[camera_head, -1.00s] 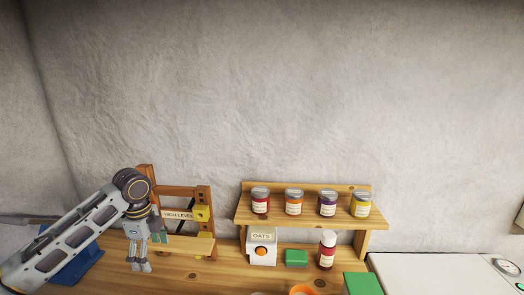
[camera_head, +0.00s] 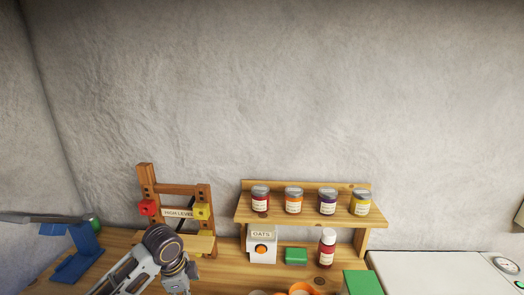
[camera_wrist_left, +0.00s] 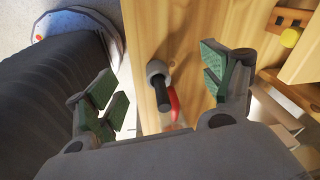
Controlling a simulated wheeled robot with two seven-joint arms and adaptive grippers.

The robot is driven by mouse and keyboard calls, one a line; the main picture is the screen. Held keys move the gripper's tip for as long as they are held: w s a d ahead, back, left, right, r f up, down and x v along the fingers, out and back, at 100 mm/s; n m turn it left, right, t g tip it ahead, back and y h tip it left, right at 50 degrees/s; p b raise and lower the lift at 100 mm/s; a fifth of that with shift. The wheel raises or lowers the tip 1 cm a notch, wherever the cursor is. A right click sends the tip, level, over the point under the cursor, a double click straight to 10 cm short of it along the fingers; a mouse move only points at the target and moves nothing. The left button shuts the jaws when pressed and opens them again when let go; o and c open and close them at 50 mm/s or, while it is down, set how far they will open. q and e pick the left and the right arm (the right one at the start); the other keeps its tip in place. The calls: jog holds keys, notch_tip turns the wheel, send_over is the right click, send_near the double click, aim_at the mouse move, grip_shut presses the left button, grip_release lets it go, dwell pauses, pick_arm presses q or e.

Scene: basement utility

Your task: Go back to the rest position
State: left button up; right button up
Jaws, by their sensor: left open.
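My left gripper (camera_wrist_left: 160,88) is open in the left wrist view, with its green-padded fingers spread apart and nothing between them in its grasp. Beyond the fingers, a dark-handled item with a grey round end and a red part (camera_wrist_left: 172,100) shows by the wooden counter (camera_wrist_left: 205,25). In the head view my left arm reaches in at the bottom left, in front of the wooden frame, and the gripper's fingertips are not clear there. My right gripper is in neither view.
A wooden frame (camera_head: 147,185) holds a red block (camera_head: 147,208) and a yellow block (camera_head: 202,212). A blue stand (camera_head: 86,240) is left. A shelf (camera_head: 300,217) carries several jars; an oats box (camera_head: 262,245), green block (camera_head: 296,256) and red bottle (camera_head: 327,250) stand below.

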pick_arm(q)
jog(key=s+d+f+n+t+h, duration=0.1)
jog(key=s+d+f+n, duration=0.4)
jog(key=s, duration=0.2)
jog(key=shift+s+a+f+n+t+y, duration=0.8)
jog(key=shift+s+a+f+n, duration=0.85)
jog(key=shift+s+a+n, duration=2.3)
jog(key=s+d+f+g+b, duration=0.1)
jog(key=s+f, duration=0.2)
jog(key=f, duration=1.4)
jog(key=s+d+f+g, duration=0.1)
jog(key=s+f, duration=0.1)
jog(key=f, duration=1.5)
jog(key=s+a+f, duration=0.2)
jog(key=s+f, duration=0.8)
jog(key=s, duration=0.1)
jog(key=s+a+f, duration=0.2)
jog(key=s+f, duration=0.9)
jog(key=shift+s+g+b, duration=0.3)
jog(key=shift+g+b, duration=0.1)
jog(key=shift+b, duration=0.05)
jog(key=shift+a+n, duration=0.1)
jog(key=shift+n, duration=0.15)
